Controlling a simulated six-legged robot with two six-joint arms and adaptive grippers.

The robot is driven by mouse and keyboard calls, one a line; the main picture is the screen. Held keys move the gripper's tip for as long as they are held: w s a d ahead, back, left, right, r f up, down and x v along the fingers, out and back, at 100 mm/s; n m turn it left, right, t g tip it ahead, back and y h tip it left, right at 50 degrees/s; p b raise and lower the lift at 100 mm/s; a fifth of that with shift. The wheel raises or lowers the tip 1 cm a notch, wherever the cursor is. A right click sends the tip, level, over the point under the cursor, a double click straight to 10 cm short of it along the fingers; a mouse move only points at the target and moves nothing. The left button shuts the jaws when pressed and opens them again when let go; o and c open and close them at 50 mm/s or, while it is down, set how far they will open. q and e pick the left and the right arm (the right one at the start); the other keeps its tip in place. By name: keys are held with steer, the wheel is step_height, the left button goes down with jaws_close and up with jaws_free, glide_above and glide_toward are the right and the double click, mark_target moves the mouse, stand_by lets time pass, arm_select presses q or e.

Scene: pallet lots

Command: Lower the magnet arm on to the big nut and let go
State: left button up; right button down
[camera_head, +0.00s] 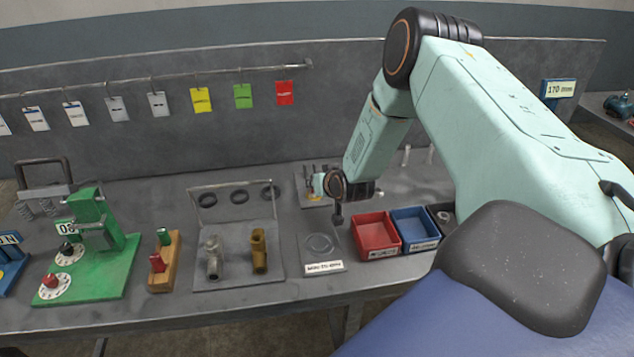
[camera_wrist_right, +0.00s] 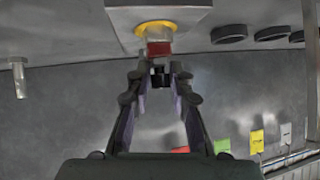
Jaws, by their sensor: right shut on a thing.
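My right gripper (camera_head: 338,215) hangs over the bench in front of the small tool plate (camera_head: 312,201), its fingers pointing down. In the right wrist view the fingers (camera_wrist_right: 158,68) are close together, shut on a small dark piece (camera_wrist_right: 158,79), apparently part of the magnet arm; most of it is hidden. Just past the fingertips a red block (camera_wrist_right: 158,48) stands in line with a pale post and a yellow disc (camera_wrist_right: 155,27). Whether they touch the held piece cannot be told. I cannot pick out the big nut for certain. My left gripper is not in view.
Right of the gripper stand a red bin (camera_head: 376,232), a blue bin (camera_head: 414,226) and a partly hidden dark bin (camera_head: 444,215). To the left are a stand with pipe fittings (camera_head: 236,235) and a green machine (camera_head: 92,255). Tags hang along the back wall.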

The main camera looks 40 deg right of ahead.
steer(key=shift+s+a+f, duration=0.2)
steer(key=shift+s+f, duration=0.2)
steer(key=shift+f, duration=0.1)
steer(key=c, duration=1.2)
jaws_free()
steer(key=shift+w+d, duration=0.2)
steer(key=v, duration=1.2)
